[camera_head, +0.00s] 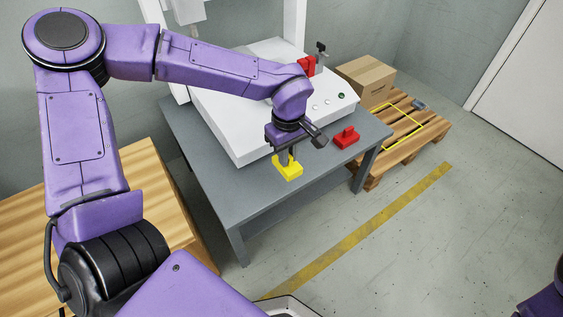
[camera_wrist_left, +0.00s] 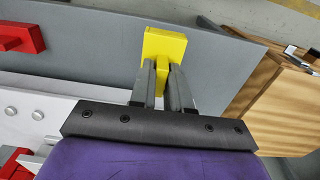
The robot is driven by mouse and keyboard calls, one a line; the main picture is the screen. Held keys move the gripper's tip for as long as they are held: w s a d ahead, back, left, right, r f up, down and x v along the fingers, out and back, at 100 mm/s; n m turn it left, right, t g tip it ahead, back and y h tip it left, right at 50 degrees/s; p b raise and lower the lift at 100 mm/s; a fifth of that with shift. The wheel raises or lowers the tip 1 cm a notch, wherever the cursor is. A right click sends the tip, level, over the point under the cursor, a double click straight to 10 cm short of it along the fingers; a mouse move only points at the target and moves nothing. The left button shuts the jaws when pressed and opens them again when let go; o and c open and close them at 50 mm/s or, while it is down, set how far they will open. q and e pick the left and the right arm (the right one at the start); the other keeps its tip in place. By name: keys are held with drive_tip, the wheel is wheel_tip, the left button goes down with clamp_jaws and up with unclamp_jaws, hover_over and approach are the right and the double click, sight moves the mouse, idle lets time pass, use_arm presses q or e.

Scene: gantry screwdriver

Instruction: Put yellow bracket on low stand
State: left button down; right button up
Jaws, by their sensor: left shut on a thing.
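The yellow bracket (camera_head: 288,170) is between the fingers of my left gripper (camera_head: 285,157), over the front part of the grey table. In the left wrist view the yellow bracket (camera_wrist_left: 164,48) sticks out past the fingertips of my left gripper (camera_wrist_left: 163,76), which are shut on it. I cannot tell whether its underside touches the table. I cannot tell for sure which thing is the low stand; a low wooden pallet (camera_head: 372,176) with a yellow outline stands on the floor at the right. My right gripper is not in view.
The grey table (camera_head: 258,200) carries a white machine (camera_head: 241,152) and a red bracket (camera_head: 346,137). Another red part (camera_head: 306,65) is on the machine. A cardboard box (camera_head: 366,80) and a small grey item (camera_head: 419,104) sit on the pallet. A wooden surface (camera_head: 150,170) is at the left.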

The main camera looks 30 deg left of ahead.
use_arm(q)
drive_tip(key=a+f, duration=0.1)
drive_tip(key=a+f+b, duration=0.1)
drive_tip(key=f, duration=0.1)
drive_tip(key=shift+w+a+f, duration=0.1)
drive_tip(key=shift+w+a, duration=0.1)
drive_tip(key=f, duration=0.1)
drive_tip(key=f+b, duration=0.1)
drive_tip(key=f, duration=0.1)
drive_tip(key=shift+a, duration=0.25)
drive_tip(key=shift+f+b, duration=0.3)
drive_tip(key=shift+f, duration=0.05)
drive_tip(key=shift+r, duration=0.15)
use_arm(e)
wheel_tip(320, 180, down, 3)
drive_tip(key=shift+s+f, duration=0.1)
use_arm(q)
drive_tip(key=c, duration=1.1)
unclamp_jaws()
